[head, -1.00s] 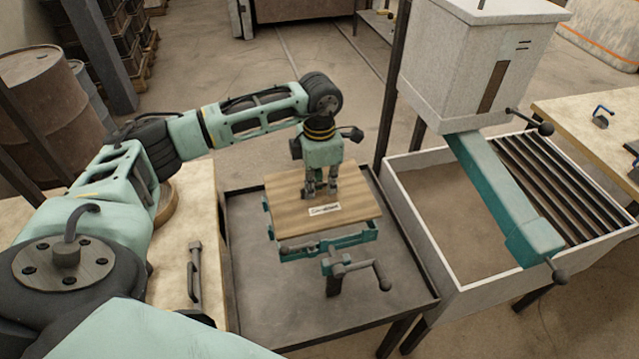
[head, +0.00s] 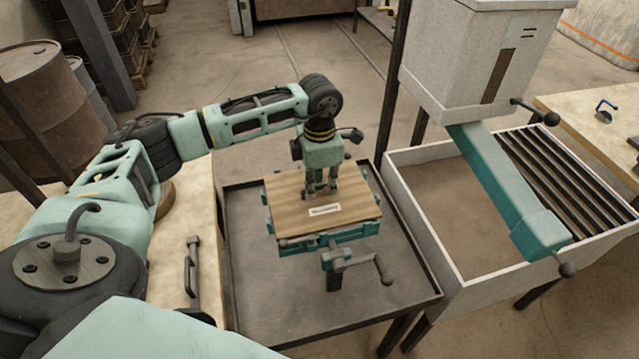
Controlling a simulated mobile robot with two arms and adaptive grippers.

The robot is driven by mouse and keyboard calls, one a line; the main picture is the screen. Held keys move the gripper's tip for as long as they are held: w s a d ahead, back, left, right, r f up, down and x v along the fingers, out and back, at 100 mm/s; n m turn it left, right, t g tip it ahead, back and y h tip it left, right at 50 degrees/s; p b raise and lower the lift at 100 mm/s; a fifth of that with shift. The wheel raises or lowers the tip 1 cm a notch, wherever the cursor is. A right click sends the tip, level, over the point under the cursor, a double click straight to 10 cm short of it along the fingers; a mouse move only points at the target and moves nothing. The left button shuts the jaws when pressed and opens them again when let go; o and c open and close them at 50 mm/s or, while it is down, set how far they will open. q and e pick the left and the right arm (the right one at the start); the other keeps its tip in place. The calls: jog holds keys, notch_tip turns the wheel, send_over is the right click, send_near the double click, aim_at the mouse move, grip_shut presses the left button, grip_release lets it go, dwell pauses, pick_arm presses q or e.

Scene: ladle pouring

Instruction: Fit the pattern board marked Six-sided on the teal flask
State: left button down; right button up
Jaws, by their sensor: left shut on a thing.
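The wooden pattern board (head: 295,212) carries a small white label whose wording is too small to read surely. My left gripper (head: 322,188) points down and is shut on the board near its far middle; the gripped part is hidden. The teal flask (head: 340,233) is directly under the board, on a stand with a crank. The board covers most of the flask and lies level, very close to its top. I cannot tell whether it is fully seated. My right gripper is not in view.
A dark tray table (head: 270,310) surrounds the flask stand. At right stand a white-walled sand bin (head: 440,240) with slats, and a grey hopper (head: 455,70) with a teal chute (head: 505,185). A pale bench (head: 195,225) with a dark handled tool (head: 192,270) is at left.

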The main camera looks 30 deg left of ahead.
pick_arm(q)
jog(key=shift+f+b, duration=0.7)
jog(key=shift+f, duration=0.2)
jog(key=c, duration=1.8)
grip_release()
jog(key=shift+o, duration=0.6)
jog(key=o, duration=0.5)
jog(key=shift+c, duration=0.2)
jog(key=shift+r+p, duration=1.9)
jog(key=shift+r, duration=1.15)
